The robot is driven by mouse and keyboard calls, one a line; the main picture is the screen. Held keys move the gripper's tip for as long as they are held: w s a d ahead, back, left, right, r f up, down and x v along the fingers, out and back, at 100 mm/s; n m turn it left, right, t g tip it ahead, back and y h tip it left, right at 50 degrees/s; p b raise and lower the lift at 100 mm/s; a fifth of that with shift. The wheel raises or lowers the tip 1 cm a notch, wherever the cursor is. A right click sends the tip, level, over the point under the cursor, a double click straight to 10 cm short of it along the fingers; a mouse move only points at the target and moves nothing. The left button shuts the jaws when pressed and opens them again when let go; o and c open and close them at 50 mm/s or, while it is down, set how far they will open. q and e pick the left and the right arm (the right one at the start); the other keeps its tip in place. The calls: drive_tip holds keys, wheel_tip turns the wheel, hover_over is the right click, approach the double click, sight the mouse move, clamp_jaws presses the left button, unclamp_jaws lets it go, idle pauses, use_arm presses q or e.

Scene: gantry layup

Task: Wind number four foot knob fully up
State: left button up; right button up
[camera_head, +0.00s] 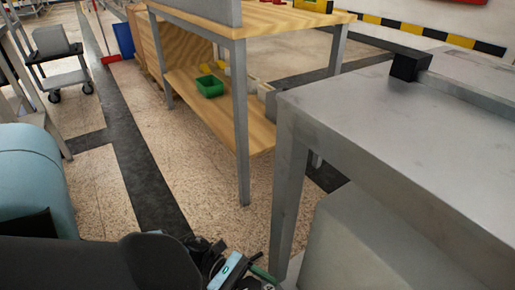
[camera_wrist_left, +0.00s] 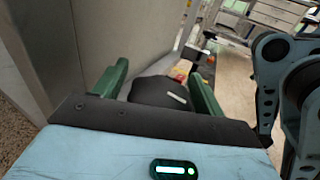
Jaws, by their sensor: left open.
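In the left wrist view, a black rounded knob (camera_wrist_left: 160,92) with a short white mark sits between the two green fingers of my left gripper (camera_wrist_left: 165,64). The fingers are apart, one on each side of it, and I see no clear contact. No number can be read on it. In the head view my left gripper (camera_head: 262,273) is at the bottom edge, low beside the grey leg (camera_head: 287,185) of the metal table (camera_head: 400,115). It is partly cut off there, and the knob cannot be made out. My right gripper is in neither view.
A pale grey block (camera_head: 350,245) stands under the metal table, close to my left gripper. A wooden workbench (camera_head: 195,92) with a green bin (camera_head: 210,87) on its lower shelf stands behind. A wheeled cart (camera_head: 60,80) is at far left. Speckled floor (camera_head: 105,185) between is clear.

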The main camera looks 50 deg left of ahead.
use_arm(q)
drive_tip(key=shift+c, duration=0.2)
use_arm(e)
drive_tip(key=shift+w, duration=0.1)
use_arm(q)
drive_tip(key=c, duration=0.9)
drive_tip(key=shift+n+t+p, duration=0.3)
drive_tip(key=shift+n+t, duration=0.1)
drive_tip(key=shift+t, duration=0.2)
drive_tip(key=shift+c, duration=0.2)
drive_tip(key=shift+w+a+n+t+y, duration=0.1)
drive_tip(key=shift+w+n+t+y, duration=0.05)
drive_tip(key=shift+n+t+y, duration=0.35)
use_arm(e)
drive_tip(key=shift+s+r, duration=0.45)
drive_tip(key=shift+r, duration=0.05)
use_arm(q)
drive_tip(key=o, duration=0.8)
drive_tip(key=shift+o, duration=0.9)
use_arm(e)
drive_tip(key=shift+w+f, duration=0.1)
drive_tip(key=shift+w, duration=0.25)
